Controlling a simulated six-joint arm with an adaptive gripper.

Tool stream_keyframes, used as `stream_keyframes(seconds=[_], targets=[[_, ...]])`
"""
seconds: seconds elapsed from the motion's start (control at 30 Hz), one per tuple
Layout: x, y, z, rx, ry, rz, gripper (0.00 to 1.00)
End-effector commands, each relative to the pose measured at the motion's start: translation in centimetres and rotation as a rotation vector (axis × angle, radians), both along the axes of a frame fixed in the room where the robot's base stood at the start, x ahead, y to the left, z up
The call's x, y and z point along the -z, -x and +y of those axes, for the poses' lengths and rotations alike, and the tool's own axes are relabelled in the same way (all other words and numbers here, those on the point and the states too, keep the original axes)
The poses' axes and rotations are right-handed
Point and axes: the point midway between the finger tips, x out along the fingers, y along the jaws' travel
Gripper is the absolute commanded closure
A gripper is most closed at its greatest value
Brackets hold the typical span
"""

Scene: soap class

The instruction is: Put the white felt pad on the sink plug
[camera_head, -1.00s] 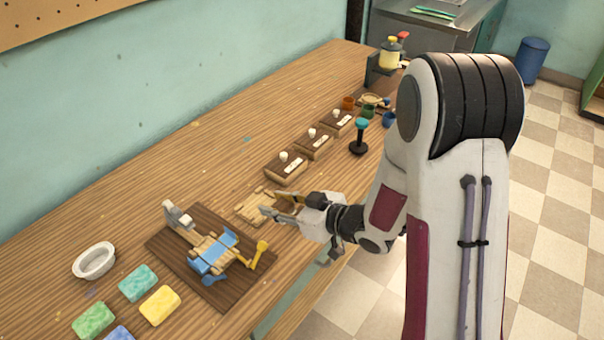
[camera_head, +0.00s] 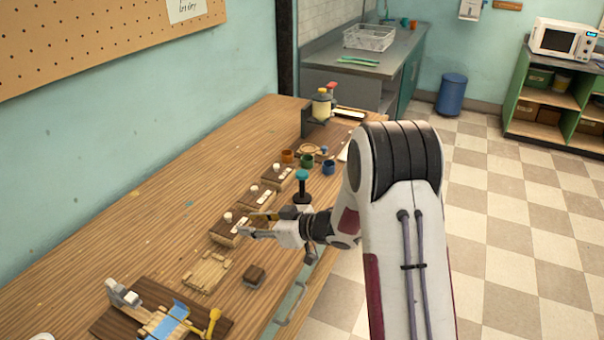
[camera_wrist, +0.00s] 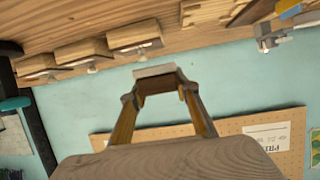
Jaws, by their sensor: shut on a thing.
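My gripper (camera_head: 247,224) is above the bench by the nearest of the labelled wooden boxes, its fingers pointing left. In the wrist view its fingers (camera_wrist: 158,80) are closed on a thin, flat, whitish piece at their tips, which looks like the white felt pad (camera_wrist: 153,71). In the head view the piece is too small to make out clearly. I cannot pick out the sink plug for certain in either view.
Three wooden boxes with white knobs (camera_head: 230,231) stand in a row. A dark stamp with a teal knob (camera_head: 302,187) stands right of them. A slatted wooden tray (camera_head: 207,272) and a brown block (camera_head: 255,275) lie nearer. The bench's left side is clear.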

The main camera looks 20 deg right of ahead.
Motion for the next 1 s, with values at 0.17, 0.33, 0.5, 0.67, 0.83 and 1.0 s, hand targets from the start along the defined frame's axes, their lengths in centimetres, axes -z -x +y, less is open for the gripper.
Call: stream_keyframes(seconds=[0.17, 0.33, 0.5, 0.67, 0.83, 1.0], targets=[[-0.6, -2.8, -2.1, 0.006, 0.001, -0.003, 0.91], [-1.2, -5.1, -4.0, 0.016, 0.001, -0.002, 0.91], [-2.0, -7.4, -5.9, 0.027, 0.001, -0.004, 0.91], [-2.8, -9.4, -7.8, 0.042, 0.000, -0.003, 0.91], [-3.8, -11.5, -9.9, 0.064, 0.001, -0.003, 0.91], [-5.0, -13.5, -12.0, 0.089, 0.001, -0.004, 0.91]])
